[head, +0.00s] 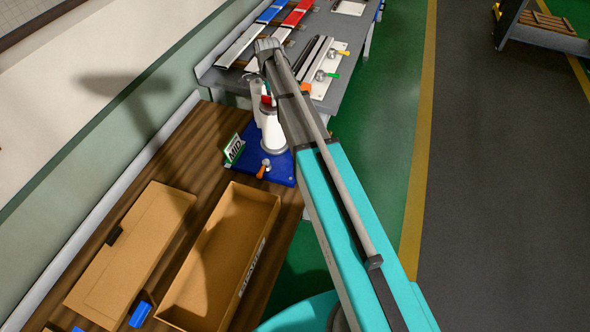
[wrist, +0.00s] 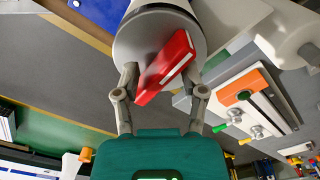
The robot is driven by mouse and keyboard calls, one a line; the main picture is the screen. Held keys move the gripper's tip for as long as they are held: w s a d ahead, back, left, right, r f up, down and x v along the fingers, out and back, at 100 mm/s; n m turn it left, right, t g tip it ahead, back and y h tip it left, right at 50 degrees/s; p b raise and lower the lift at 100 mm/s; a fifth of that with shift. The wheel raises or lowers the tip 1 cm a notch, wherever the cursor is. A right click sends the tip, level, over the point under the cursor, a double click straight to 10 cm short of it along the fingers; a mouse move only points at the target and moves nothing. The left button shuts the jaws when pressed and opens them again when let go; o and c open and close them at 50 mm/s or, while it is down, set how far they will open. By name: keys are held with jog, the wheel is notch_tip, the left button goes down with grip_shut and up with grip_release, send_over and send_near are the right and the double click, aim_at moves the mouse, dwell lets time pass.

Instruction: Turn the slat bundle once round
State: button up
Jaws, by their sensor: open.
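A red block with a white stripe (wrist: 168,68) stands on a white round post in the wrist view. I cannot tell whether it is the slat bundle. My gripper (wrist: 161,74) is open, with one finger on each side of the red block; contact is not clear. In the head view the red block (head: 266,101) shows only as a small patch beside my arm, above the white post (head: 272,132) on a blue base plate (head: 283,169). Loose blue slats (head: 272,11) and red slats (head: 297,12) lie on the grey bench.
A green MID sign (head: 234,149) and an orange-tipped lever (head: 262,170) sit by the post. A plate with clamps (head: 328,75) is on the grey bench. The green floor right is clear.

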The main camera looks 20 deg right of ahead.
jog(key=n, duration=1.3)
notch_tip(320, 180, up, 14)
jog(key=p, duration=1.4)
jog(key=s+f+n+b, duration=0.1)
jog(key=s+f+b, duration=0.8)
jog(key=s, duration=0.5)
jog(key=s+f+n+b, duration=0.2)
jog(key=s+f+b, duration=0.7)
jog(key=s, duration=0.6)
jog(key=shift+s+f+n+b, duration=0.3)
jog(key=shift+f+b, duration=0.05)
jog(key=shift+f, duration=0.05)
jog(key=shift+r, duration=0.1)
jog(key=w+r+n+p, duration=0.9)
jog(key=w+n, duration=0.2)
jog(key=w, duration=0.3)
jog(key=w+r+n+p, duration=0.9)
jog(key=w+n, duration=0.3)
jog(key=w, duration=0.3)
jog(key=shift+w+r+n+p, duration=0.3)
jog(key=shift+r+p, duration=0.05)
jog(key=shift+p, duration=0.05)
